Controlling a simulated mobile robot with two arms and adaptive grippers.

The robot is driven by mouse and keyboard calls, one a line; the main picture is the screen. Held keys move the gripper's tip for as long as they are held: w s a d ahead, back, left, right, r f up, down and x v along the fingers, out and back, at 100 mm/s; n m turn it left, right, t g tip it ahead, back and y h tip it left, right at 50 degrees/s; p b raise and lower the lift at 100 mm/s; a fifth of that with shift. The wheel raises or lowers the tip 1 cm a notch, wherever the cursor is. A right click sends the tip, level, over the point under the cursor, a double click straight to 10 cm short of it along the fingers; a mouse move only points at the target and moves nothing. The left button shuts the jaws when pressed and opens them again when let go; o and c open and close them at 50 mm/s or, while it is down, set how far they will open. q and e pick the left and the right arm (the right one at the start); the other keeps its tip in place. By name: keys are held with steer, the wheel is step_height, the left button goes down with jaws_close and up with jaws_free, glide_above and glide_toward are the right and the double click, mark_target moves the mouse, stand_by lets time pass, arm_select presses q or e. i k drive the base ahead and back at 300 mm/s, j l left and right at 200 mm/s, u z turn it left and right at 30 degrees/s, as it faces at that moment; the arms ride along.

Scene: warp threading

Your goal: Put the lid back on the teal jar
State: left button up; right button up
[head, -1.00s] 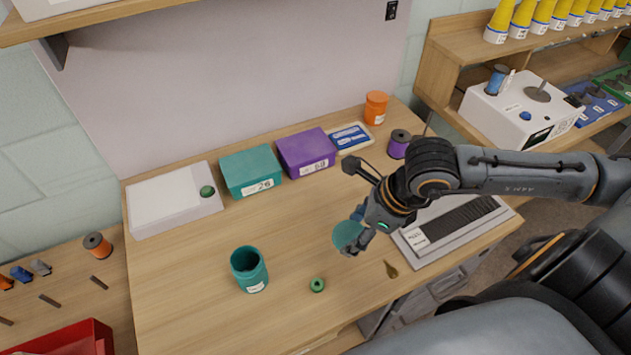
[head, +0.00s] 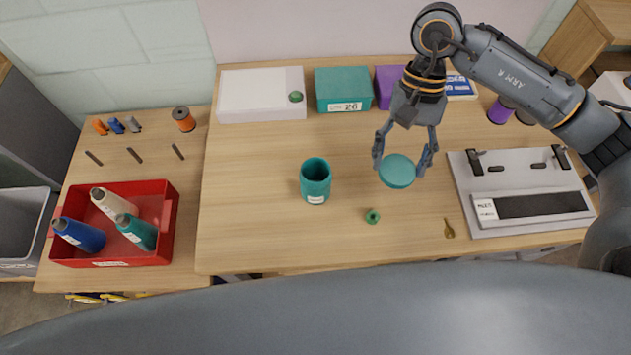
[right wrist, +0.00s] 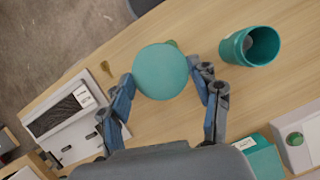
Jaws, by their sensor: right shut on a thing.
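The teal jar (head: 315,183) stands upright and open-topped on the table, left of my right gripper; it also shows in the right wrist view (right wrist: 250,47). The round teal lid (head: 397,172) is held between the fingers of my right gripper (head: 404,160), above the table and apart from the jar. In the right wrist view the lid (right wrist: 161,71) sits between the two fingertips (right wrist: 164,88). The lid hides part of a small green ring (right wrist: 172,44) there. My left gripper is not in view.
The small green ring (head: 372,216) lies right of the jar, near the front edge. A brass-coloured tool (head: 449,229) and a grey device (head: 480,213) lie further right. A teal box (head: 343,90) and a white box (head: 245,94) stand behind. The table left of the jar is clear.

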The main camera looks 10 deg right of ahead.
mark_target(316, 172)
steer(key=k+l+u, duration=0.1)
steer(key=l+u, duration=0.15)
steer(key=l, duration=0.2)
steer(key=k+l+u, duration=0.15)
steer(key=l+u, duration=0.15)
steer(key=l, duration=0.15)
steer(key=k+l+u, duration=0.25)
steer(key=l, duration=0.15)
steer(key=k+l+u, duration=0.3)
steer(key=i+l, duration=0.1)
